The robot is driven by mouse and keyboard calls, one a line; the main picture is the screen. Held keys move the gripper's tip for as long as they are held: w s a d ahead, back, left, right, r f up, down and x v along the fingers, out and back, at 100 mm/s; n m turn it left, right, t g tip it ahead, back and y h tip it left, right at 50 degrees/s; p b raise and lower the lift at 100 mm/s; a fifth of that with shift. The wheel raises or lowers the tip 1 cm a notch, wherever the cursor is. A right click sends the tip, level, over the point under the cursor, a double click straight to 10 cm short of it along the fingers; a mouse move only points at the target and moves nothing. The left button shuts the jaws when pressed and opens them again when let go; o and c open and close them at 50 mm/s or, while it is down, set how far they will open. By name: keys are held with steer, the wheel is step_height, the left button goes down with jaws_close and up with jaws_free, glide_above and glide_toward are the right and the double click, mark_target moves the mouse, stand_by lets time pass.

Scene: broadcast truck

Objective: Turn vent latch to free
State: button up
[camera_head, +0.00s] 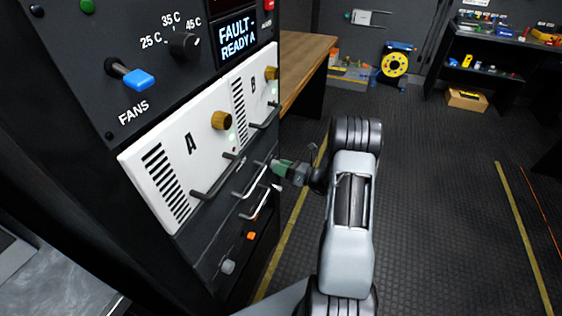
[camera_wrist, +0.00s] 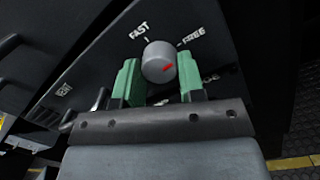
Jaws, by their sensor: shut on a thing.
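A round grey knob (camera_wrist: 159,62) with a red mark shows in the wrist view on a dark panel. "FAST" (camera_wrist: 139,31) is printed at its upper left and "FREE" (camera_wrist: 193,36) at its upper right. The red mark points right and slightly up, below the FREE tick. My gripper (camera_wrist: 160,84) has its green jaws on both sides of the knob, shut on it. In the head view my gripper (camera_head: 277,169) is at the right edge of the rack, and the knob is hidden there. Another label right of the knob is partly covered by a jaw.
The rack's white panels A (camera_head: 190,145) and B (camera_head: 253,77) carry dark handles (camera_head: 216,180) close to my gripper. Metal handles (camera_head: 262,203) stick out just below it. The floor (camera_head: 440,210) at right is clear.

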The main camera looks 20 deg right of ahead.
steer(key=shift+m+p, duration=0.45)
steer(key=shift+m, duration=0.25)
steer(key=o, duration=0.9)
steer(key=v, duration=1.3)
steer(key=shift+s+d+f, duration=0.1)
steer(key=shift+s+d, duration=0.15)
steer(key=shift+s, duration=0.1)
